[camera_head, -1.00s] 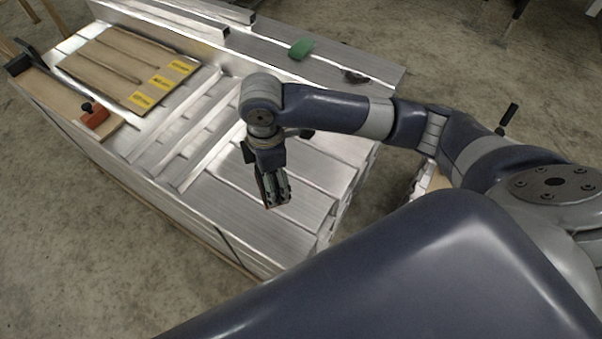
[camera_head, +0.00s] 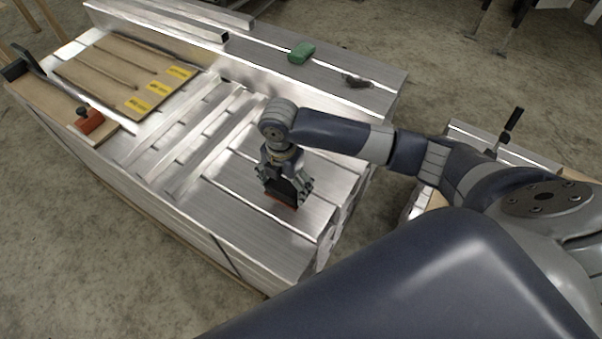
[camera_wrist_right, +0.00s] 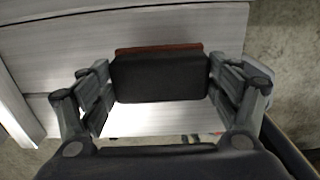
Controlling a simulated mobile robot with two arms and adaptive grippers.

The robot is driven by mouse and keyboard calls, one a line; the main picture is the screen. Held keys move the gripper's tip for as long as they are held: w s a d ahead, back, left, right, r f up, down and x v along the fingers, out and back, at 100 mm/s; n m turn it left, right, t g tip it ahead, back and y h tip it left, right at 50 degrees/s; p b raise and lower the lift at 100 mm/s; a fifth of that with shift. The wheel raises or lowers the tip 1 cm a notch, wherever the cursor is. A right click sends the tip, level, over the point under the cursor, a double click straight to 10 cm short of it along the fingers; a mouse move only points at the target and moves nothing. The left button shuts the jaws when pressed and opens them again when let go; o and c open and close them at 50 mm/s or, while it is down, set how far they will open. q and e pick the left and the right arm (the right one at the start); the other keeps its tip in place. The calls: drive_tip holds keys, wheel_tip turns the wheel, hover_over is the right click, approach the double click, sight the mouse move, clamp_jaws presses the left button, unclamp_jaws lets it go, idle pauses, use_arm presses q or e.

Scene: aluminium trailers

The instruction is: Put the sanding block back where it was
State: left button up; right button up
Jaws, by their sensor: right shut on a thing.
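The sanding block (camera_wrist_right: 160,78) is dark with a red-brown edge along its far side. My right gripper (camera_head: 286,192) is shut on it, with a finger at each side of the block in the right wrist view (camera_wrist_right: 160,88). In the head view the block's red-brown edge (camera_head: 281,203) shows below the fingers, over the near right end of the aluminium planks (camera_head: 258,228). I cannot tell whether the block touches the planks. My left gripper is not in view.
A red tool with a black knob (camera_head: 88,121) sits on a wooden board at the left. A brown panel with yellow labels (camera_head: 122,82) lies behind it. A green block (camera_head: 301,53) and a dark object (camera_head: 357,81) lie on the far ledge. The planks around my gripper look clear.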

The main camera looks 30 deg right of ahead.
drive_tip(key=w+d, duration=0.1)
drive_tip(key=d, duration=0.1)
drive_tip(key=w+d, duration=0.2)
drive_tip(key=d, duration=0.1)
drive_tip(key=shift+d+f, duration=0.25)
drive_tip(key=shift+d, duration=0.1)
drive_tip(key=f, duration=0.3)
drive_tip(key=shift+w+d, duration=0.2)
drive_tip(key=shift+d, duration=0.15)
drive_tip(key=shift+f, duration=0.3)
drive_tip(key=shift+f, duration=0.15)
drive_tip(key=o, duration=0.9)
drive_tip(key=shift+o, duration=0.2)
wheel_tip(320, 180, up, 12)
drive_tip(key=shift+p, duration=0.4)
